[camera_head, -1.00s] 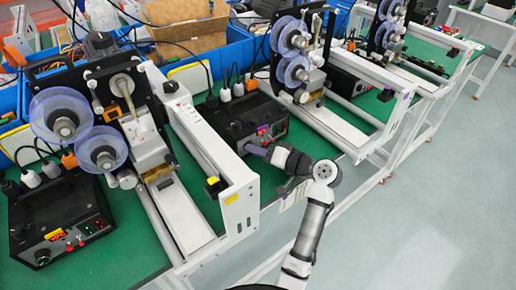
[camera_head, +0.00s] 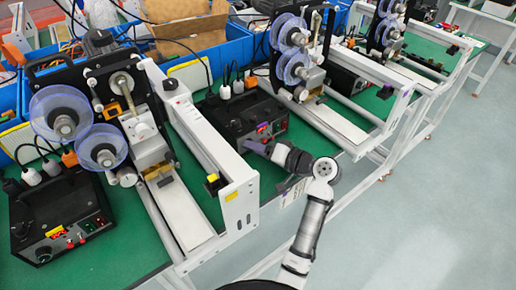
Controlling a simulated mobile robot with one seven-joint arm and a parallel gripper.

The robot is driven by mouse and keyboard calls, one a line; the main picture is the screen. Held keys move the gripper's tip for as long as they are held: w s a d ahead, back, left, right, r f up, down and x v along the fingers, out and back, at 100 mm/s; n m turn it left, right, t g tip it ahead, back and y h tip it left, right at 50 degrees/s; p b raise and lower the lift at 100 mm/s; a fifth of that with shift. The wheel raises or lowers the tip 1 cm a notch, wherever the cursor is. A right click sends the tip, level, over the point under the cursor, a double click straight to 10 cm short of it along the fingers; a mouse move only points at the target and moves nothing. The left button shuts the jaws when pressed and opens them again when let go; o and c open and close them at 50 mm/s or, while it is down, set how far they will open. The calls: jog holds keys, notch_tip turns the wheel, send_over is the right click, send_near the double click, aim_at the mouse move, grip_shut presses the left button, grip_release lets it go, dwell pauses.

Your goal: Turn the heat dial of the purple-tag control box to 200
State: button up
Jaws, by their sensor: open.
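The control box (camera_head: 245,112) is a black case on the green bench, in the middle of the head view. Its front panel has a small lit display with a purple patch and red controls at the right. My gripper (camera_head: 246,147) is at the lower left of this panel, where the heat dial seems to be. The gripper covers that part, so the dial and its setting cannot be read. The jaws are open but small in view, and I cannot tell whether they touch the dial or are around it.
Another black control box (camera_head: 62,215) with a dark knob stands at the lower left. White machine frames with clear purple-blue reels (camera_head: 60,115) flank the middle box, and a rail (camera_head: 215,160) runs close to its left. Cables and plugs rise behind it. The floor (camera_head: 430,220) at right is clear.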

jog(key=b+v, duration=0.3)
jog(key=v, duration=1)
jog(key=shift+s+d, duration=0.2)
jog(key=shift+d, duration=0.15)
jog(key=shift+b, duration=0.35)
